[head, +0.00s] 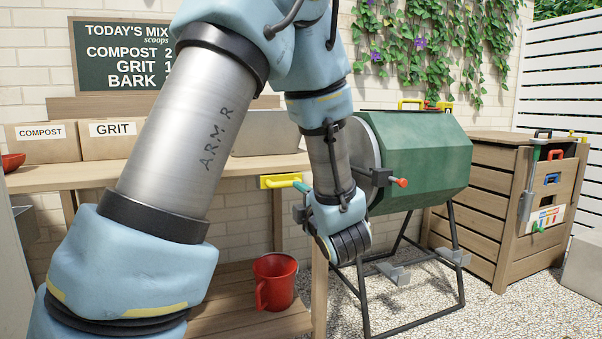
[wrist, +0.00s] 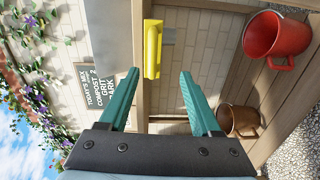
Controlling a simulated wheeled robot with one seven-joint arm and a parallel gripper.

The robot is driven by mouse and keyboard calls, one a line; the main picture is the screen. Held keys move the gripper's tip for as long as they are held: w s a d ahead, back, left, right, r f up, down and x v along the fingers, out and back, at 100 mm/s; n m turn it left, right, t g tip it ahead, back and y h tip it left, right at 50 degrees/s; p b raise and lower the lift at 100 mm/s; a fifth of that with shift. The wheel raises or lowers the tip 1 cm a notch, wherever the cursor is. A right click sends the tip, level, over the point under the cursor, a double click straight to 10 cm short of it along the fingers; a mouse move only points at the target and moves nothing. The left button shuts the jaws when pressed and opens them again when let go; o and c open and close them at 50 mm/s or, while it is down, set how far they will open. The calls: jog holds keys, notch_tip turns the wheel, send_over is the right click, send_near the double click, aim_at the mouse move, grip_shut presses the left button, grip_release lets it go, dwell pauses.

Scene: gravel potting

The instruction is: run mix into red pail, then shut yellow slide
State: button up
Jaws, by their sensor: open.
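The yellow slide handle (head: 280,181) sits at the bench's front edge, below the grey metal hopper (head: 265,133). In the wrist view the yellow handle (wrist: 153,48) lies just ahead of and between the green fingers of my gripper (wrist: 156,74), which are open and empty. In the head view one fingertip shows close to the handle; contact cannot be told. The red pail (head: 275,282) stands upright on the low slatted shelf under the handle. It also shows in the wrist view (wrist: 275,42). No mix is visible in the part of it that shows.
A brown pail (wrist: 240,118) is near the red pail in the wrist view. The bench (head: 50,178) holds compost and grit boxes (head: 110,140). A green tumbler (head: 420,160) on a black stand is right of my wrist, with a wooden bin (head: 480,190) beyond.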

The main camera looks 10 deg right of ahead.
aim_at(287, 185)
jog(key=shift+n+y, duration=0.4)
jog(key=shift+w+a+r+p, duration=0.2)
jog(key=shift+w+p, duration=0.2)
jog(key=shift+w, duration=1)
jog(key=shift+w+a+r+p, duration=0.15)
jog(key=shift+w+p, duration=0.3)
jog(key=shift+w, duration=0.95)
jog(key=shift+w+a+r+p, duration=0.2)
jog(key=shift+w+p, duration=0.2)
jog(key=shift+w, duration=1)
jog(key=shift+w+f, duration=0.1)
jog(key=shift+w, duration=0.15)
jog(key=shift+w+a+b, duration=0.1)
jog(key=shift+w+b, duration=0.15)
jog(key=shift+b, duration=0.2)
jog(key=shift+c, duration=0.2)
grip_shut()
